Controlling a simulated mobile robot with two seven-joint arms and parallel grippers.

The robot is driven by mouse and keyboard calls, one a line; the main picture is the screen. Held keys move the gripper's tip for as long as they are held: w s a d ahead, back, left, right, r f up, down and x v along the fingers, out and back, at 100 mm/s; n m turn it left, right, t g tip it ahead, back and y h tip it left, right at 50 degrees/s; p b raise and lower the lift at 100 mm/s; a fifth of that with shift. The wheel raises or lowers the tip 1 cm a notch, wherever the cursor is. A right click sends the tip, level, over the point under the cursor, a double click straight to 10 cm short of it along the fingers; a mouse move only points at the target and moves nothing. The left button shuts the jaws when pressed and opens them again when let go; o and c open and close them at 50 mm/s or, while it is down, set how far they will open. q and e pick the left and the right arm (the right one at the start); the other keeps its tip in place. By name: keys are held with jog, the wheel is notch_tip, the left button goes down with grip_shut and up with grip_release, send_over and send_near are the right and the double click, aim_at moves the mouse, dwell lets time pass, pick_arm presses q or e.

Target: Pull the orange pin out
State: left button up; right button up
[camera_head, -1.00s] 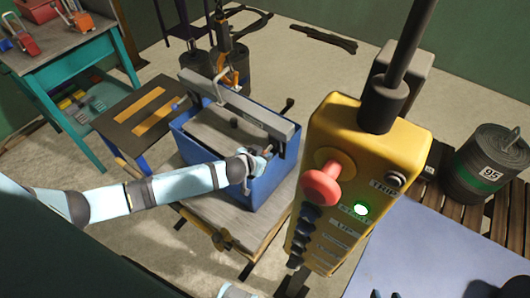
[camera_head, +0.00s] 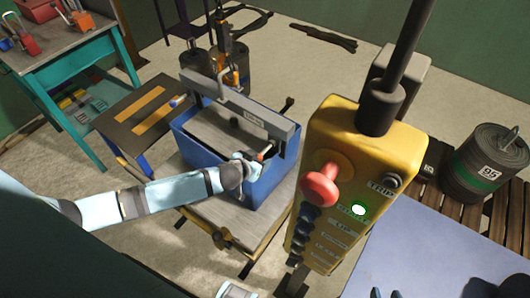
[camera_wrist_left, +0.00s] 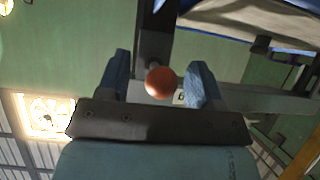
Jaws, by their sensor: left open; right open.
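The orange pin's round knob (camera_wrist_left: 160,83) shows between the two blue fingers of my left gripper in the left wrist view. Gaps show on both sides of it, so the fingers are around it and not closed on it. In the head view a small orange end (camera_head: 266,152) shows beside my left gripper (camera_head: 257,160), at the front right of the blue crate under the grey beam (camera_head: 236,103). The rest of the pin is hidden or too small to tell. My right gripper (camera_head: 385,294) shows only as dark fingertips at the bottom edge, apart and empty.
A yellow control box (camera_head: 347,180) with a red button and lit green lamp hangs close in front. The blue crate (camera_head: 238,185) stands on a wooden cart. A teal bench (camera_head: 60,60) is back left, a round weight (camera_head: 485,165) on slats at right.

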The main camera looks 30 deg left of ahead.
pick_arm(q)
jog(key=s+r+p, duration=0.5)
jog(key=r+p, duration=0.4)
jog(key=r, duration=0.1)
jog(key=shift+a, duration=0.35)
jog(key=shift+s, duration=0.1)
